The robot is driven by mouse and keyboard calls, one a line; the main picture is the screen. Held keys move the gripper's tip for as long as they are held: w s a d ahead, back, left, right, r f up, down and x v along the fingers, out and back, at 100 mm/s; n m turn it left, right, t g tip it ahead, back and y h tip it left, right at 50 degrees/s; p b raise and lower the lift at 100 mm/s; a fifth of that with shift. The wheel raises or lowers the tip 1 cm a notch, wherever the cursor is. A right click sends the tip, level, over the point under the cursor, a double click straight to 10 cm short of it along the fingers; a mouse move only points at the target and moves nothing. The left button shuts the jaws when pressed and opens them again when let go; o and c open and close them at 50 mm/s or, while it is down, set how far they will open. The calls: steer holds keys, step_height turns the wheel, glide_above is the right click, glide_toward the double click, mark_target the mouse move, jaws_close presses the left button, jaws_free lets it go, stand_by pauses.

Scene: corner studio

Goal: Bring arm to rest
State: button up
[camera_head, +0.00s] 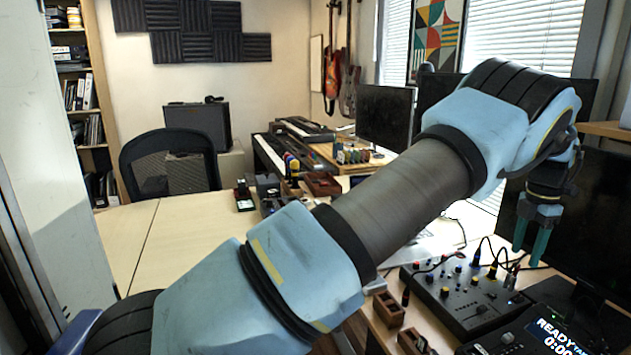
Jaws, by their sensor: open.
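My arm reaches from the lower left across the view to the upper right in the head view. My gripper (530,248) hangs from its end at the right, pointing down. Its two teal fingers are apart, with nothing seen between them. It is in front of a dark monitor and appears above the back of a black mixer box with knobs. I cannot tell the exact height of the fingertips over the desk.
The black mixer (468,298) stands on the right desk with cables plugged in. A device with a lit display (560,338) is at the lower right. Small wooden boxes (388,308) sit nearby. A monitor (385,117) and keyboard (270,155) are farther back. The left table (165,245) is mostly bare.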

steer(key=w+a+r+m, duration=0.1)
steer(key=w+a+m, duration=0.1)
steer(key=w+a, duration=0.5)
steer(key=w+a+r+m, duration=0.2)
steer(key=w+a, duration=0.2)
steer(key=a, duration=0.5)
steer(key=w+a+r+m, duration=0.1)
steer(key=a+m, duration=0.1)
steer(key=a, duration=0.6)
steer(key=w+a+m, duration=0.2)
steer(key=a, duration=0.7)
steer(key=s+a+m, duration=0.5)
steer(key=s+a, duration=0.3)
steer(key=a, duration=0.5)
steer(key=s+a+f+m+t, duration=0.1)
steer(key=s+a+m, duration=0.5)
steer(key=a, duration=0.7)
steer(key=s, duration=0.2)
steer(key=shift+s+t, duration=0.3)
